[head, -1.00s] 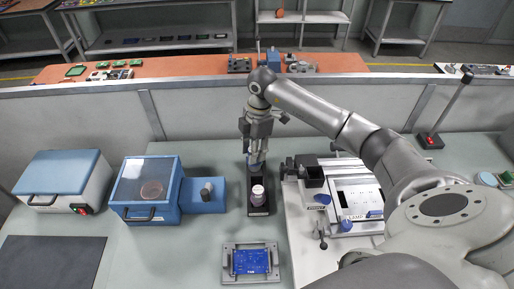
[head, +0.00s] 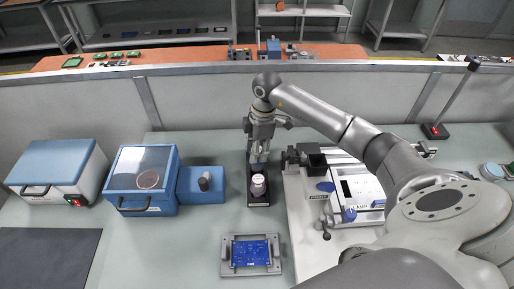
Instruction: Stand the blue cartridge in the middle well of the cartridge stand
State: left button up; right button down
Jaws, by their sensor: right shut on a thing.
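The cartridge stand (head: 260,203) is a long black block on the bench near the middle of the head view. A cartridge with a pale top and purplish side (head: 258,186) stands at its near end. My right gripper (head: 258,158) points down over the farther part of the stand, just behind that cartridge. It is shut on the blue cartridge, which is mostly hidden by the fingers. The middle well is also hidden, so I cannot tell whether the held cartridge is inside it. My left gripper is out of view.
Left of the stand is a blue machine with a clear lid (head: 142,181) and a blue block with a knob (head: 203,186). A fixture with a blue circuit board (head: 251,254) lies in front. A white fixture plate (head: 322,240) is close on the right.

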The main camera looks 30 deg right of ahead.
jog(key=shift+f, duration=0.45)
jog(key=shift+r, duration=0.1)
dwell(0.8)
jog(key=shift+f+b, duration=0.5)
jog(key=shift+f, duration=0.95)
dwell(0.7)
jog(key=c, duration=1)
grip_release()
jog(key=c, duration=0.3)
